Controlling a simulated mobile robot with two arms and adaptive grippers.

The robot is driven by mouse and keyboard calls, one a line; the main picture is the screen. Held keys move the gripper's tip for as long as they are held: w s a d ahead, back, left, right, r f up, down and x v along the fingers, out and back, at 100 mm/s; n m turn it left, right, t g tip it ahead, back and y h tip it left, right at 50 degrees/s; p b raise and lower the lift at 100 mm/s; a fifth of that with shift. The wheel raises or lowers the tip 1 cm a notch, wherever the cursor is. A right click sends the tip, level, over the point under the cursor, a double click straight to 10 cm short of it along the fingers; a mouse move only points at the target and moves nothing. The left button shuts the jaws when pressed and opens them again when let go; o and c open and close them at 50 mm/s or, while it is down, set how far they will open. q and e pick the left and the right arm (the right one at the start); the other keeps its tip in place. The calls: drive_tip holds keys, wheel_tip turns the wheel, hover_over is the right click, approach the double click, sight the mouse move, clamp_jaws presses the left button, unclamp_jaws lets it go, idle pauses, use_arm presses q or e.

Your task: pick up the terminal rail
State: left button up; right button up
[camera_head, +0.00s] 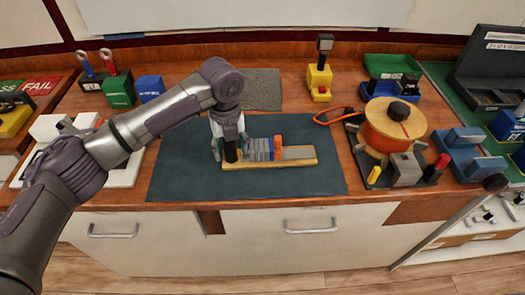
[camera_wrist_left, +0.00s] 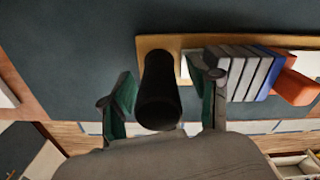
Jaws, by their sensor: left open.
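The terminal rail (camera_head: 300,155) is a yellow-edged board lying on the dark mat (camera_head: 185,165). It bears a row of grey blocks, a blue one and an orange one, with a black upright post (camera_head: 231,153) at its left end. My left gripper (camera_head: 230,147) is over that left end. In the left wrist view the rail (camera_wrist_left: 152,42) shows at the top, and the black post (camera_wrist_left: 158,95) stands between the two green-padded fingers of my open left gripper (camera_wrist_left: 165,100). Gaps show beside the post. My right gripper is in no view.
An orange spool (camera_head: 393,125) stands right of the mat, with a grey block and red-topped part near it. A yellow device (camera_head: 319,82) stands behind the mat. A white tray (camera_head: 125,170) is at left. The mat's front is clear.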

use_arm(q)
drive_tip(key=shift+c, duration=0.5)
clamp_jaws()
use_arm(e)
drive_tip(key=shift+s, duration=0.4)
use_arm(q)
drive_tip(key=shift+r, duration=0.15)
drive_tip(key=shift+r, duration=0.25)
drive_tip(key=r, duration=0.1)
drive_tip(key=r+b, duration=0.1)
drive_tip(key=r, duration=0.1)
drive_tip(key=shift+d+r, duration=0.2)
drive_tip(key=shift+r, duration=0.1)
drive_tip(key=s+d+r, duration=0.2)
drive_tip(key=d+r, duration=0.1)
drive_tip(key=d, duration=0.2)
drive_tip(key=s+d+r+b, duration=0.1)
drive_tip(key=s+d+r, duration=0.2)
drive_tip(key=d, duration=0.2)
drive_tip(key=shift+d+r, duration=0.15)
drive_tip(key=shift+r, duration=0.15)
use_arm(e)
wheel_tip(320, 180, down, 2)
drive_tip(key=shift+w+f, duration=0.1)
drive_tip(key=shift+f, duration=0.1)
